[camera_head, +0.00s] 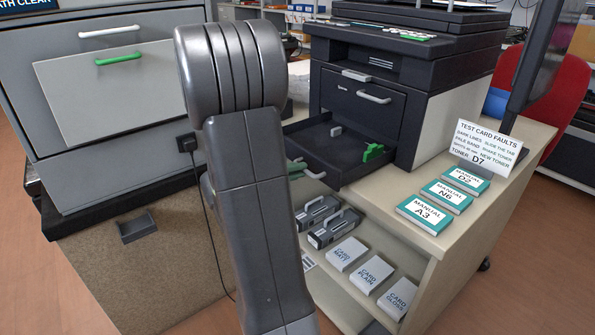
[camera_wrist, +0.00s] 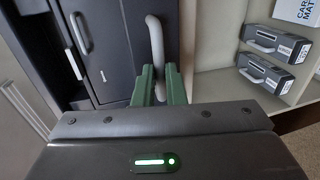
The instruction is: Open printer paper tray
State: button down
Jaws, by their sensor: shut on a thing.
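The dark printer (camera_head: 362,100) stands on the cabinet at the centre right. Its paper tray (camera_head: 345,172) sticks out of the front, open at the top, with a green guide (camera_head: 372,152) and a small grey guide inside. My gripper's green fingers (camera_wrist: 160,85) are shut on the tray's pale bar handle (camera_wrist: 155,40) in the wrist view. In the head view my arm hides most of the gripper and the left end of the tray; part of the handle (camera_head: 315,174) shows beside it.
Below the tray, a shelf holds two toner cartridges (camera_head: 334,228) and several card boxes (camera_head: 371,274). Several manuals (camera_head: 423,214) and a fault sign (camera_head: 484,142) are right of the printer. A grey machine (camera_head: 110,90) with a green handle stands at left.

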jog(key=c, duration=1.5)
grip_release()
jog(key=p+v, duration=0.1)
jog(key=v, duration=1.2)
jog(key=shift+s+a+p, duration=0.2)
jog(key=shift+a+p, duration=0.15)
jog(key=b+x, duration=0.1)
jog(key=x, duration=1.2)
jog(key=shift+w+d+b, duration=0.25)
jog(key=shift+d+b, duration=0.1)
jog(key=shift+s+a, duration=0.1)
jog(key=shift+a, duration=0.05)
